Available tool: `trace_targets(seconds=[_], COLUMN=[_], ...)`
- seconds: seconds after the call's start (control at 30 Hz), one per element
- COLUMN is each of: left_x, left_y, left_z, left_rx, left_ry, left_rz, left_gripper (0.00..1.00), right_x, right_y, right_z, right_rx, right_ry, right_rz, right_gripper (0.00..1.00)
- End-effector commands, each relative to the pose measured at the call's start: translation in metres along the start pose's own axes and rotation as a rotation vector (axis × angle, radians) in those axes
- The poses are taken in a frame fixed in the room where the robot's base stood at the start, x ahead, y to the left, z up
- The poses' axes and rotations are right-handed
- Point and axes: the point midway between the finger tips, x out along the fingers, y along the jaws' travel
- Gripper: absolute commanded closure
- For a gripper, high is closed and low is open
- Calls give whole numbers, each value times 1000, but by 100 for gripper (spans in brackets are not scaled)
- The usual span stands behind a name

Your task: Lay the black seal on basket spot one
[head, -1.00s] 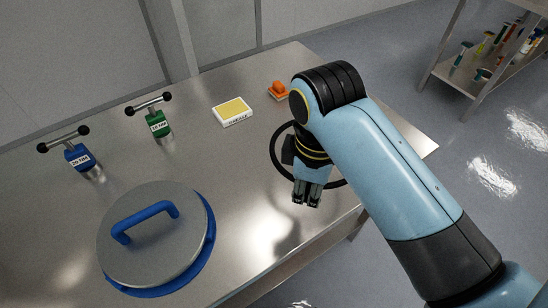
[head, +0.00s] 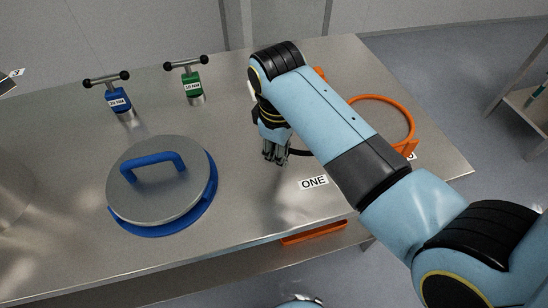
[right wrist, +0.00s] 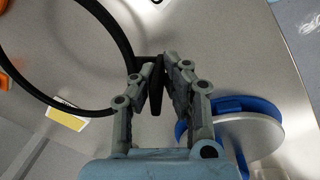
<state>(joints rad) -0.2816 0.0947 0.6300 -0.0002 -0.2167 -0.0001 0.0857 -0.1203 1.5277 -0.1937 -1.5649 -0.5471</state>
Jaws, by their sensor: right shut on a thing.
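My right gripper (head: 275,158) is shut on the black seal (head: 300,152), a thin ring with a small tab. In the head view most of the ring is hidden behind my right arm. In the right wrist view the seal (right wrist: 128,45) shows as a large ring to the left, its tab between the fingers (right wrist: 157,90). Spot one's label, ONE (head: 314,182), lies on the steel table to the right of the gripper and nearer the front edge. I cannot tell the seal's height above the table. My left gripper is not in view.
A lid with a blue handle (head: 152,168) lies left of the gripper. Blue (head: 118,98) and green (head: 193,84) T-handled tools stand behind. An orange ring (head: 411,118) is at right, partly behind my arm. An orange part (head: 315,233) shows below the front edge.

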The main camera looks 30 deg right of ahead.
Motion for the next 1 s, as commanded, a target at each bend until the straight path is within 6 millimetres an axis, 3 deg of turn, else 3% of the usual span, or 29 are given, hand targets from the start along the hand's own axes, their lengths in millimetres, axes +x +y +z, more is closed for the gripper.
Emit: trace_targets(seconds=[0.1,0.3,0.5,0.8,0.83,1.0], left_x=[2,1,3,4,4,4], left_y=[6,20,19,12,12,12], left_z=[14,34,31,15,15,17], left_rx=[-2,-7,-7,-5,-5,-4], left_ry=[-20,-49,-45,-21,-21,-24], left_rz=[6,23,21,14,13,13], left_gripper=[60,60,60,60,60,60], right_x=[11,27,53,56,55,55], right_y=[4,5,2,2,2,2], right_z=[-17,-22,-22,-22,-22,-22], right_rx=[0,0,0,0,0,0], right_ry=[0,-2,0,0,0,0], right_rz=[0,-1,-1,-1,-1,-1], right_gripper=[100,100,100,100,87,68])
